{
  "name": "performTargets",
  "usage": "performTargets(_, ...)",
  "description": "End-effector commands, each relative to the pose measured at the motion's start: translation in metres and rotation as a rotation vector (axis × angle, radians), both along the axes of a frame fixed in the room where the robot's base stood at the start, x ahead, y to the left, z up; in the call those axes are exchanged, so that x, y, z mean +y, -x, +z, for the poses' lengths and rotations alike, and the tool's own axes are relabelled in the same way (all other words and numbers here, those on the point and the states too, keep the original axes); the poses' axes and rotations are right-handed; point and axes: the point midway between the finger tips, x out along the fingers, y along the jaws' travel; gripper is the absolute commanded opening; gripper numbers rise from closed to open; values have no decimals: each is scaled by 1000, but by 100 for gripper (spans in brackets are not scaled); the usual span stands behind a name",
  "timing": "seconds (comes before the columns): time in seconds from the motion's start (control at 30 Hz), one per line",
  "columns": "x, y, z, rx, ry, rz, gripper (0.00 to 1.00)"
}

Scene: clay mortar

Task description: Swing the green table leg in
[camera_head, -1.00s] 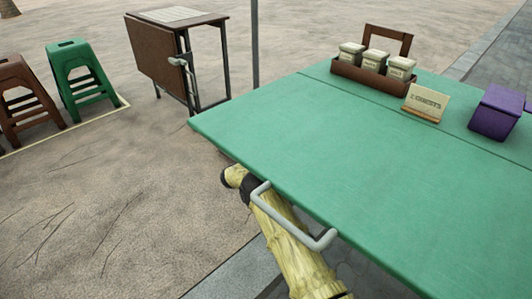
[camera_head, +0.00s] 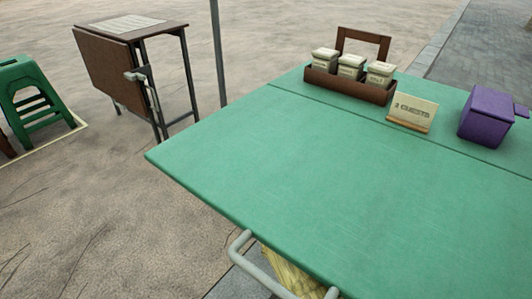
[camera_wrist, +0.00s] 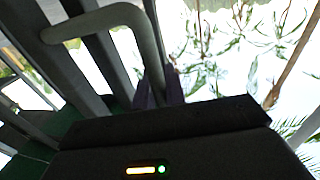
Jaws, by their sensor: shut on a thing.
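The green table (camera_head: 330,170) fills the middle and right of the head view. A grey bent bar (camera_head: 246,250) sticks out from its near edge. In the head view my gripper is hidden under the tabletop. In the wrist view my gripper (camera_wrist: 160,92) is shut, its dark fingers at the lower end of a grey bent bar (camera_wrist: 128,15). This bar curves over from the upper left. I cannot tell whether it is the table's leg or the bar at the edge. Dark straight struts (camera_wrist: 92,52) run behind it.
A brown rack of jars (camera_head: 350,80), a guests sign (camera_head: 412,112) and a purple box (camera_head: 488,115) stand on the green table. A brown folding table (camera_head: 110,66), a thin grey pole (camera_head: 218,55) and a green stool (camera_head: 35,100) stand beyond.

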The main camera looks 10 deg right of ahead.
Motion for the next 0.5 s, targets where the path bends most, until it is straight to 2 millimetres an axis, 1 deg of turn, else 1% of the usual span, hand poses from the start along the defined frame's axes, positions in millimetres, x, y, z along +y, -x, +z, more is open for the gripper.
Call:
performTargets(0.03,-12,4,-5,8,7,-28,0)
performTargets(0.37,-21,3,-4,7,6,-37,0)
performTargets(0.4,-20,3,-4,7,6,-36,14)
performTargets(0.47,-17,3,-4,7,6,-33,26)
performTargets(0.5,-15,3,-4,5,6,-29,34)
